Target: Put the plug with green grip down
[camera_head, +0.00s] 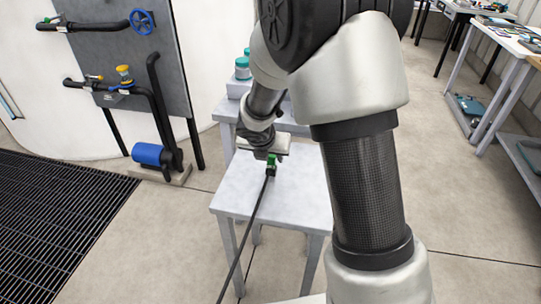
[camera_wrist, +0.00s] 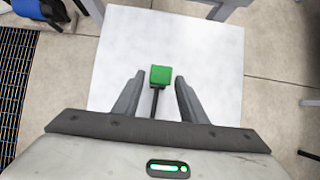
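The plug with green grip (camera_head: 272,159) is at the small white table (camera_head: 234,193), directly below my gripper (camera_head: 268,154). In the wrist view its green block (camera_wrist: 161,75) shows between and slightly beyond the two fingertips of my gripper (camera_wrist: 160,80). A narrow gap shows on each side of the green block, so the fingers look open around it, not pressed on it. A black cable (camera_head: 246,240) runs from the plug over the table's front edge towards the floor. Whether the plug's underside touches the tabletop is hard to tell.
The tabletop around the plug is bare. Behind it stands another table with teal-lidded containers (camera_head: 243,68). At the left are a pipe panel with a blue valve wheel (camera_head: 142,21), a blue motor (camera_head: 147,154) and a black floor grate (camera_head: 50,225). Workbenches stand at the right.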

